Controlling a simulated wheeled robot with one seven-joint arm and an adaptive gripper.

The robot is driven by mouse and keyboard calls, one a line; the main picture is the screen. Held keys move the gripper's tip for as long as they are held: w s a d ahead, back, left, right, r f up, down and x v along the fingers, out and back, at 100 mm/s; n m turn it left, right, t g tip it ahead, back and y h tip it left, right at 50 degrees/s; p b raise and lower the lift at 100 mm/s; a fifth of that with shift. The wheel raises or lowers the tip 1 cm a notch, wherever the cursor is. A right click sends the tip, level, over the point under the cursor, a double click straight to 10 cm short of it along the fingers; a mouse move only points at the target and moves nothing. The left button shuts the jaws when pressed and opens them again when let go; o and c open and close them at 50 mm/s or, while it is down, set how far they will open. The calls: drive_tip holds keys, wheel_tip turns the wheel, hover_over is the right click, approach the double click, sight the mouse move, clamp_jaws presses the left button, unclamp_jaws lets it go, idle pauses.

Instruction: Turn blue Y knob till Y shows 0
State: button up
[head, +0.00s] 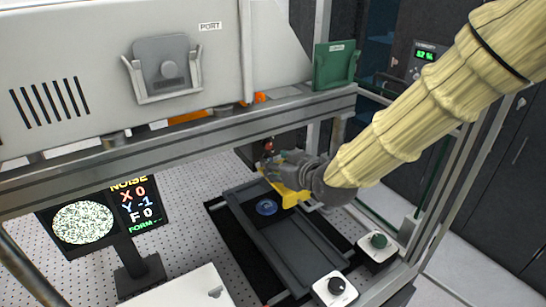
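The monitor (103,218) at the lower left reads NOISE, X 0, Y -1, F 0. A round blue piece (267,207) shows on the dark grey slide or tray under the frame; I cannot tell whether it is the blue Y knob. My gripper (272,165) reaches in under the frame's front beam, behind and slightly right of the blue piece, apart from it in the picture. A yellow part (287,193) shows beneath the gripper. The fingertips are small and partly hidden, so I cannot tell whether they are open or touching anything.
A small red thing (268,146) is by the fingertips. The metal beam (180,147) crosses above the perforated table (187,207). A green holder (335,66) hangs above.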

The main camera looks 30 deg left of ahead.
sight(267, 158)
drive_tip(key=shift+p+x, duration=0.45)
drive_tip(key=shift+x, duration=0.95)
drive_tip(key=shift+c, duration=0.3)
clamp_jaws()
